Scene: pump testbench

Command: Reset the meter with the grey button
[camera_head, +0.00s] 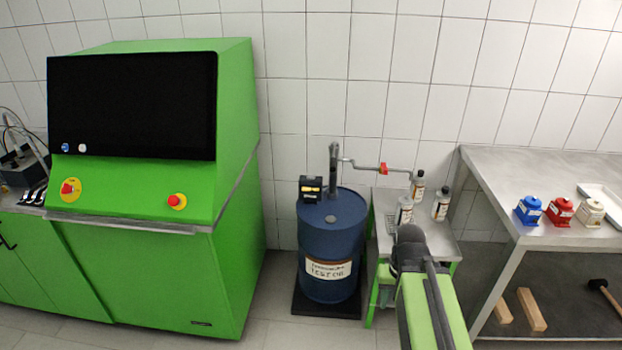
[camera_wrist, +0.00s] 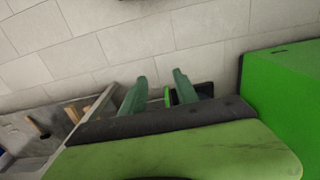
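The meter (camera_head: 311,189) is a small black box with a yellow marking, on top of the blue drum (camera_head: 332,245) at the foot of the hand pump (camera_head: 334,165). It is too small to make out a grey button on it. In the wrist view I cannot make out the meter. My gripper (camera_wrist: 160,75) shows there as two greenish fingers standing apart, open and with nothing held.
A green console (camera_head: 190,265) with a black screen (camera_head: 132,106) stands left. A small side table (camera_head: 436,246) right of the drum holds bottles (camera_head: 441,204). A steel bench (camera_head: 520,185) farther right carries blue, red and cream containers. Wooden blocks (camera_head: 531,309) lie beneath it.

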